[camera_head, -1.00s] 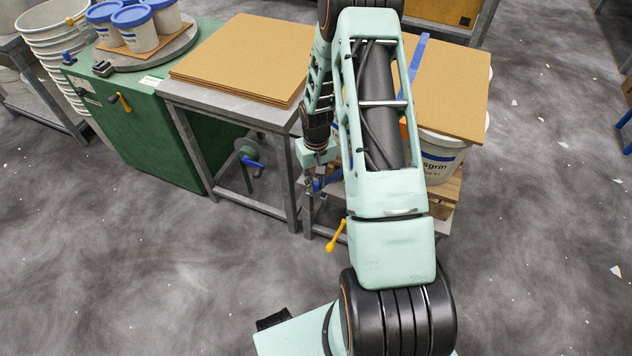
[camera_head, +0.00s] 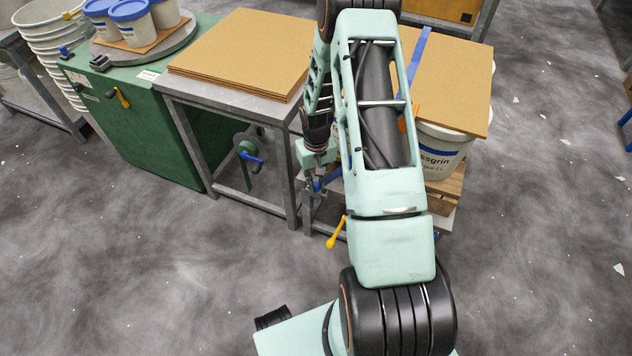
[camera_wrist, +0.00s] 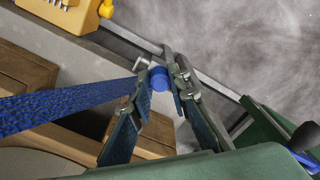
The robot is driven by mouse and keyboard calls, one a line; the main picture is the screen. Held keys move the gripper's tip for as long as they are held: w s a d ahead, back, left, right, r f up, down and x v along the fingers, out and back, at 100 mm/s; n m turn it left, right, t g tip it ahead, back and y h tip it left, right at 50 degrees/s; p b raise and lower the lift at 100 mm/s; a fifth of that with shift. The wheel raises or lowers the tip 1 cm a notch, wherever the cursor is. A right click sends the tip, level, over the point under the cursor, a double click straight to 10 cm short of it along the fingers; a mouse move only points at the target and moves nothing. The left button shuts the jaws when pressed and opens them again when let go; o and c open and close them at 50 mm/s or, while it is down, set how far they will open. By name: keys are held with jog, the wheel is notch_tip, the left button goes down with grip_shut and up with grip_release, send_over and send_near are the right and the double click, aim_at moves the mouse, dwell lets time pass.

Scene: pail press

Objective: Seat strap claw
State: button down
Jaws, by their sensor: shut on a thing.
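My gripper (camera_head: 317,183) is low at the left side of the pail stack, partly behind my arm. In the wrist view, its fingers (camera_wrist: 158,92) are shut on the blue end of the strap claw (camera_wrist: 160,78). The claw's grey metal tip is close to a grey rail (camera_wrist: 205,75); I cannot tell whether it hooks over it. The blue strap (camera_wrist: 60,104) runs left from the claw, and in the head view the strap (camera_head: 414,62) crosses the brown board (camera_head: 455,80) on the pails. The yellow ratchet handle (camera_head: 336,232) hangs below the gripper.
A white pail (camera_head: 440,150) stands under the board on a wooden pallet. A grey table (camera_head: 230,100) with stacked boards stands left of the gripper, with a blue-handled crank (camera_head: 252,158) beneath. A green machine (camera_head: 135,130) holds lidded pails. The front floor is clear.

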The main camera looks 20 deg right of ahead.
jog(key=shift+f, duration=0.1)
jog(key=c, duration=1.7)
grip_release()
jog(key=shift+c, duration=0.2)
notch_tip(320, 180, up, 12)
